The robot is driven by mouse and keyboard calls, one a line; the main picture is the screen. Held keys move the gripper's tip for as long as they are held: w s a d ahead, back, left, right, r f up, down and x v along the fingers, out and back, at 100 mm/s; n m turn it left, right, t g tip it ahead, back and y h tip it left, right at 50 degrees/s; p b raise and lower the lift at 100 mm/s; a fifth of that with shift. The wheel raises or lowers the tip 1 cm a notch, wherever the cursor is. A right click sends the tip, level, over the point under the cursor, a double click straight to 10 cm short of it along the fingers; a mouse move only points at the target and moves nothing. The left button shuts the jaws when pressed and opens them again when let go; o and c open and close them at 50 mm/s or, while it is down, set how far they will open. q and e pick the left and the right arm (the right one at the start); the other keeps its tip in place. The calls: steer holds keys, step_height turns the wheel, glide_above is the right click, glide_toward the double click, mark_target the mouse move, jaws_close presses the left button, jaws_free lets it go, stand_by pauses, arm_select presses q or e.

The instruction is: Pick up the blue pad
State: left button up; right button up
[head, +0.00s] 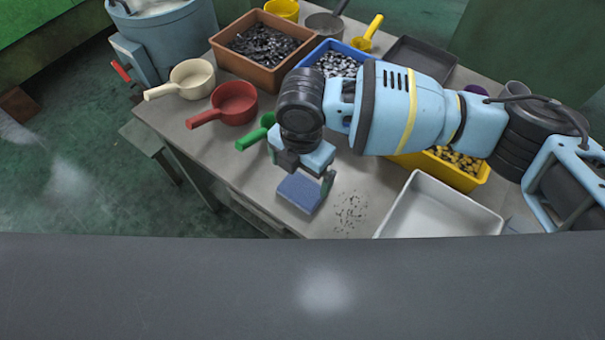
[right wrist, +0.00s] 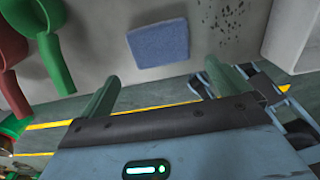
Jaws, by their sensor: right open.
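The blue pad (head: 301,192) lies flat on the grey table near its front edge in the head view. It also shows in the right wrist view (right wrist: 159,43), ahead of and between the fingers. My right gripper (head: 305,180) is over the table right at the pad in the head view, partly covering its far side. In the right wrist view its two green fingers (right wrist: 168,84) are apart, with nothing between them, and the pad lies beyond the tips. My left gripper is not in view.
Dark specks (head: 350,211) lie right of the pad, then a white tray (head: 440,208). A green scoop (head: 256,133), red scoop (head: 233,103) and cream scoop (head: 190,80) lie to the left. Bins of small parts, brown (head: 228,62) and yellow (head: 465,180), stand farther back and right.

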mark_target(302, 188)
steer(key=shift+w+d+r, duration=0.25)
steer(key=shift+w+d, duration=0.05)
steer(key=shift+d, duration=0.05)
steer(key=shift+s+f, duration=0.15)
steer(key=shift+f, duration=0.95)
steer(key=shift+a+f, duration=0.15)
steer(key=shift+f, duration=2.65)
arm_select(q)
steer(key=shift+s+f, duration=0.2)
arm_select(e)
steer(key=c, duration=0.7)
